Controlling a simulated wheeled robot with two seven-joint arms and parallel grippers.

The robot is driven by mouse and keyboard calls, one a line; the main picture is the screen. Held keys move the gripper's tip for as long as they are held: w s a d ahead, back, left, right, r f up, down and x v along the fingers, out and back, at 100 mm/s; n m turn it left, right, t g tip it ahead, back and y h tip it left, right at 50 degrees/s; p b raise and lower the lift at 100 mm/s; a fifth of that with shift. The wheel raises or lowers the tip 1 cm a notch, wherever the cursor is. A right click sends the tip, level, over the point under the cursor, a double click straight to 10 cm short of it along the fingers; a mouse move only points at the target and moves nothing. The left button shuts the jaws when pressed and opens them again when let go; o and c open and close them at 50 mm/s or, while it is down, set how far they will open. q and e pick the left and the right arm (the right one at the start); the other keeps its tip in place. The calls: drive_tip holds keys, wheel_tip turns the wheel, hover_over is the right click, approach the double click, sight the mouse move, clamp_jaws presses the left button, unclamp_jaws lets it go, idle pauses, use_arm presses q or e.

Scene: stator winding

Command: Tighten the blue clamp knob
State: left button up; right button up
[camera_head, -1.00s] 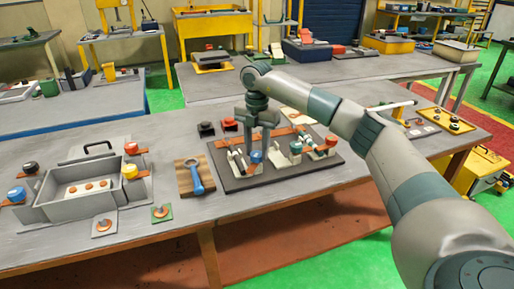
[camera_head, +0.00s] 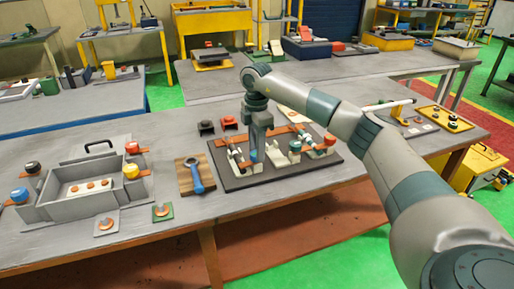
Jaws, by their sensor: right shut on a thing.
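The blue clamp knob (camera_head: 253,156) is on the dark fixture board (camera_head: 232,184) on the near workbench, and only a small part of it shows. My right gripper (camera_head: 258,150) points straight down over it, with its fingers shut around the knob. The fingers are seen edge-on, so the gap between them is hidden. A green knob (camera_head: 295,146) and a red knob (camera_head: 330,140) stand on white clamps to the right on the same board. My left gripper is not in view.
A wooden board with a blue ring-shaped tool (camera_head: 195,180) lies just left of the fixture. Farther left is a grey tray (camera_head: 75,206) with coloured knobs around it. Black and red blocks (camera_head: 206,127) stand behind the fixture. The bench front between is clear.

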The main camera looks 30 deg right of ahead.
drive_tip(key=shift+w+r, duration=0.15)
drive_tip(key=shift+r, duration=0.2)
drive_tip(key=o, duration=1)
drive_tip(key=shift+o, duration=0.2)
drive_tip(key=shift+a+f, duration=0.1)
drive_tip(key=shift+f, duration=0.05)
